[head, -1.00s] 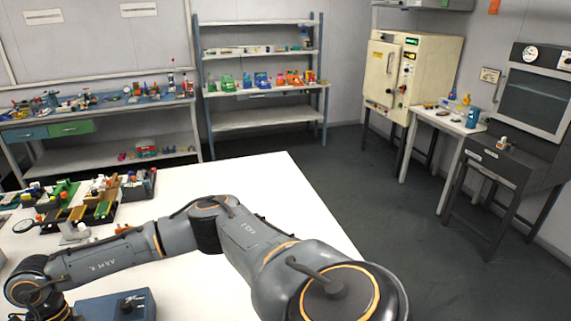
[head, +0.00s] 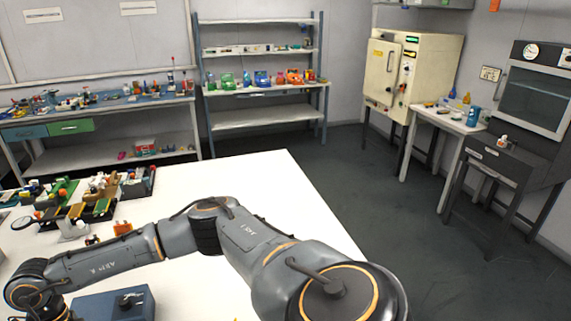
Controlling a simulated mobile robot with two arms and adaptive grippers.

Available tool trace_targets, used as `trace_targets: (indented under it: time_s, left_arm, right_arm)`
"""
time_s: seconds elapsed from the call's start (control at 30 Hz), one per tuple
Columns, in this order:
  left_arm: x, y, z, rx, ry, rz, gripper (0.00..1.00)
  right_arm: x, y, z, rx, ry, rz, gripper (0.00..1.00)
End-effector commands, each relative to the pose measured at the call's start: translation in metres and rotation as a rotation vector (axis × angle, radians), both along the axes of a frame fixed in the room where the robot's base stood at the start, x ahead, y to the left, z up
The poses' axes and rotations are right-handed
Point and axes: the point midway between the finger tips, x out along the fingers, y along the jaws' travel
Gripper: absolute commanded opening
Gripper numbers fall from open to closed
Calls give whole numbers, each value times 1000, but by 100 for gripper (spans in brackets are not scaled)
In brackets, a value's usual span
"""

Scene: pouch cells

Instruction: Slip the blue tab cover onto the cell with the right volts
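One of my arms reaches in from the lower right, crosses the white table (head: 290,200) and bends down at the lower left edge. Its gripper is outside the picture, and my other gripper does not show either. No pouch cell or blue tab cover can be made out with certainty. A dark tray (head: 128,190) with several green, white, brown and orange pieces sits at the table's left. A blue-grey box (head: 95,307) with a black knob stands at the lower left, partly cut off by the frame and close to my arm.
A magnifier on a white stand (head: 73,232) is in front of the tray. The table's right half beyond my arm is bare. Behind are a blue-framed shelf (head: 262,88), a workbench (head: 100,108), a cream cabinet (head: 425,65) and a dark side stand (head: 497,165).

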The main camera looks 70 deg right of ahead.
Motion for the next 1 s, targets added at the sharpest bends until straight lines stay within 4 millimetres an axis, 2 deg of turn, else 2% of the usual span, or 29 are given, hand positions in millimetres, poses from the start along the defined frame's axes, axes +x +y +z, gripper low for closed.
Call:
trace_targets:
  time_s: [0.23,0.27,0.3,0.4,0.6,0.63,1.0]
  left_arm:
    - [0,0,0,0,0,0,51]
    - [0,0,0,0,0,0,51]
    - [0,0,0,0,0,0,51]
    - [0,0,0,0,0,1,51]
    - [0,0,0,0,0,1,51]
    - [0,0,0,0,0,1,51]
    - [0,0,1,0,0,1,51]
  right_arm:
    - [0,0,-1,0,0,0,2]
    - [0,0,-1,0,0,0,16]
    - [0,0,-1,0,0,1,24]
    - [0,0,-1,0,0,1,41]
    - [0,0,-1,0,0,0,41]
    - [0,0,-1,0,0,0,45]
    - [0,0,1,0,0,0,45]
